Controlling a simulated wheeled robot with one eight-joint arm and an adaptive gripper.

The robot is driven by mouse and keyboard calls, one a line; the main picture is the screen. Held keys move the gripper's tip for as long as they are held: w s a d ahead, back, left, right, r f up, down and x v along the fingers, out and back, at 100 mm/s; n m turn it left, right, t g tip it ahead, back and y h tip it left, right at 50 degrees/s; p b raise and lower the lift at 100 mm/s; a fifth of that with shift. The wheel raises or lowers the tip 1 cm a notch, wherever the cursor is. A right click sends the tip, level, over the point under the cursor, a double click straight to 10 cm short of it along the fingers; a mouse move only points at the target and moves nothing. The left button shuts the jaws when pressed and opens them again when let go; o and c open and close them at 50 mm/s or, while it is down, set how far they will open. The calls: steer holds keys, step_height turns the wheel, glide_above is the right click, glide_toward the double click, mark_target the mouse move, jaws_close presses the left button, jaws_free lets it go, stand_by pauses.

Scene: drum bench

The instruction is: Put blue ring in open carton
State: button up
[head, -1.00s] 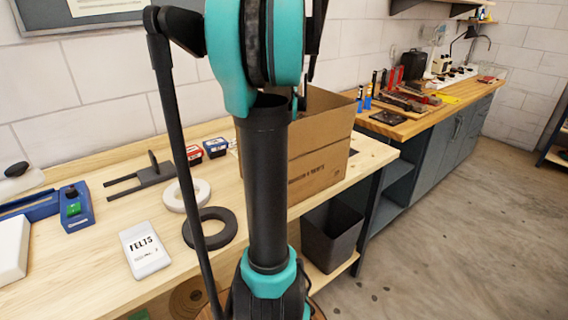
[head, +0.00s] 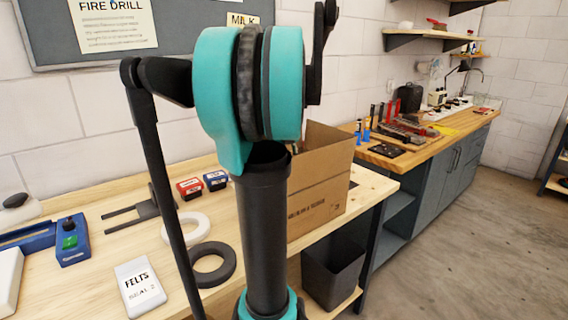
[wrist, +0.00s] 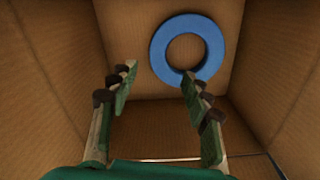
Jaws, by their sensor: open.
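The open carton (head: 322,180) stands on the wooden bench behind my arm, its top open. In the wrist view I look down into it, with its brown walls (wrist: 275,60) all round. The blue ring (wrist: 187,41) lies inside the carton on its floor, towards the far side in that view. My gripper (wrist: 158,82) is open, with its fingers spread apart and nothing between them. The ring is beyond the fingertips, apart from them as far as I can tell. In the head view my arm hides part of the carton, and the gripper and ring are out of sight.
A white ring (head: 186,228) and a dark ring (head: 213,264) lie on the bench left of my arm, near a white FELTS box (head: 140,284). Red (head: 189,188) and blue (head: 215,180) small boxes stand behind. A dark bin (head: 333,270) sits below the bench.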

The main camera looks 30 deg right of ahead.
steer(key=shift+r, duration=1.6)
